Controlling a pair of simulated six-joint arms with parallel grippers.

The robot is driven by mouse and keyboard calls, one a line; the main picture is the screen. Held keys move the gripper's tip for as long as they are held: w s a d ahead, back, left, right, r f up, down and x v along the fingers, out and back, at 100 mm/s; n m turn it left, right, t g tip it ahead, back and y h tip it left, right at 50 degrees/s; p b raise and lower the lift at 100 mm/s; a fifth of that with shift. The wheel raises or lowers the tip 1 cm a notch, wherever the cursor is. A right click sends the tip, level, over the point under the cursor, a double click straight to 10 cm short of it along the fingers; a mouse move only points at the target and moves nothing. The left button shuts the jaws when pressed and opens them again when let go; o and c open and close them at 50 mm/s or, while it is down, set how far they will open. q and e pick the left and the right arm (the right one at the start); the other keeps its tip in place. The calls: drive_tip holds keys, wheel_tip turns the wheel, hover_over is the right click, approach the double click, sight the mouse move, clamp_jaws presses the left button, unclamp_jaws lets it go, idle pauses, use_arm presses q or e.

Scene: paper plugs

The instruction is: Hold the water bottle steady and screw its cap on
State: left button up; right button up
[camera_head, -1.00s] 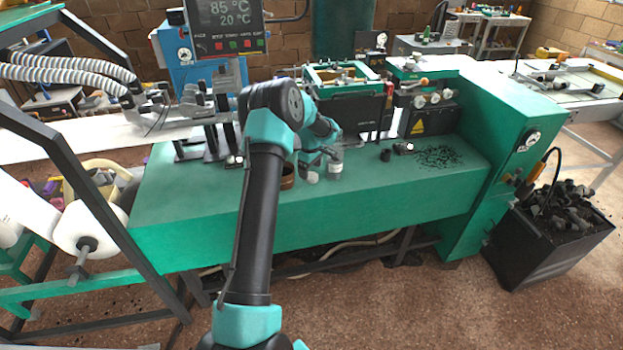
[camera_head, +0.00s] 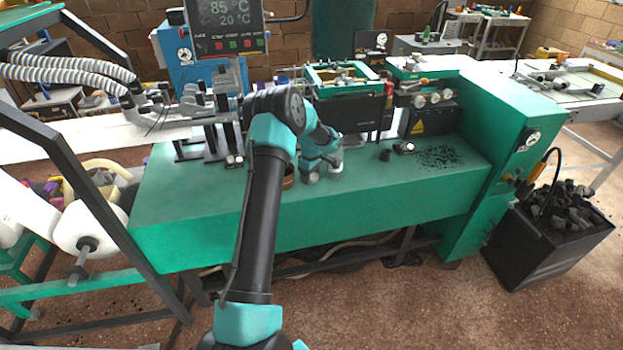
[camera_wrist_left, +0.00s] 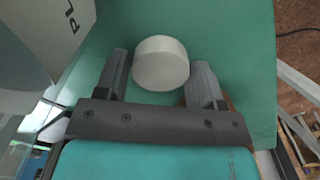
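My left gripper (camera_head: 322,172) is low over the green bench. In the left wrist view its two dark fingers (camera_wrist_left: 160,78) are apart, one on each side of a round, pale, cap-like piece (camera_wrist_left: 160,65). I cannot tell whether they touch it, or whether it is a loose cap or a bottle top. In the head view a whitish, upright, bottle-like object (camera_head: 336,172) shows beside the gripper, its upper part covered. A large whitish surface with partly cut-off lettering (camera_wrist_left: 45,35) fills the upper left of the wrist view; what it belongs to is unclear. My right gripper is not in view.
A brown cup-like container (camera_head: 288,181) stands just left of the gripper, partly behind my arm. A small black plug (camera_head: 385,155) and scattered dark bits (camera_head: 438,156) lie to the right. Black machinery (camera_head: 352,118) stands behind. The bench front (camera_head: 400,185) is clear.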

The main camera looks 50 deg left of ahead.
use_arm(q)
drive_tip(key=c, duration=0.5)
drive_tip(key=shift+c, duration=0.2)
drive_tip(key=shift+r, duration=0.55)
wheel_tip(320, 180, up, 3)
drive_tip(key=shift+f, duration=0.15)
drive_tip(key=s+d+r, duration=0.1)
drive_tip(key=s+d, duration=0.9)
drive_tip(key=d, duration=0.2)
drive_tip(key=shift+s, duration=0.3)
drive_tip(key=shift+r, duration=0.1)
